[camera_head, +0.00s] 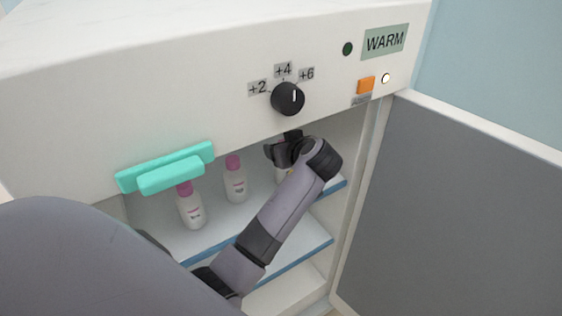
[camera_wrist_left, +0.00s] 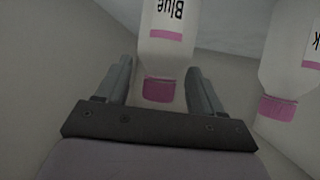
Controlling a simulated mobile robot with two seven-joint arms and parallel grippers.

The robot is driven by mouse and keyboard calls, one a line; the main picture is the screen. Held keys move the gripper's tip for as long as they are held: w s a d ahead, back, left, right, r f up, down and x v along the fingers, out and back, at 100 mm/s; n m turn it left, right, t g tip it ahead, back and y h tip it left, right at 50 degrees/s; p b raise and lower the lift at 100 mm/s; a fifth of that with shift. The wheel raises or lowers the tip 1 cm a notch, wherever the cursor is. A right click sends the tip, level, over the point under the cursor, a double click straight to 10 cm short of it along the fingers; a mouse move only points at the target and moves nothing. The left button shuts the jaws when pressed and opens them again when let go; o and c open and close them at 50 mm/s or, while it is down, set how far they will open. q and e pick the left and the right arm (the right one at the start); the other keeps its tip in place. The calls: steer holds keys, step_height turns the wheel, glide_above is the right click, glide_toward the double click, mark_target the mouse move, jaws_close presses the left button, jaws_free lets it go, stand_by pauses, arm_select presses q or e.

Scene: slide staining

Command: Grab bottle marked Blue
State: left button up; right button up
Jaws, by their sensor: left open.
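The bottle marked "Blue" (camera_wrist_left: 166,22) is white with a pink cap and shows upside down in the left wrist view. My left gripper (camera_wrist_left: 160,68) is open, with its two fingers on either side of the bottle's cap and a gap at each side. In the head view my left gripper (camera_head: 283,150) is inside the warm cabinet at the right end of the upper shelf. It hides most of the bottle (camera_head: 283,175) there. My right gripper is not in view.
Two more white bottles with pink caps, one in the middle (camera_head: 236,182) and one at the left (camera_head: 191,208), stand on the blue-edged shelf (camera_head: 205,243). A neighbouring bottle (camera_wrist_left: 288,60) is close by. The cabinet's grey door (camera_head: 455,200) stands open at right; a teal bar (camera_head: 170,172) is at left.

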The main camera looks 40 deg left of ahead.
arm_select(q)
steer(key=shift+c, duration=0.3)
jaws_close()
steer(key=shift+r, duration=0.1)
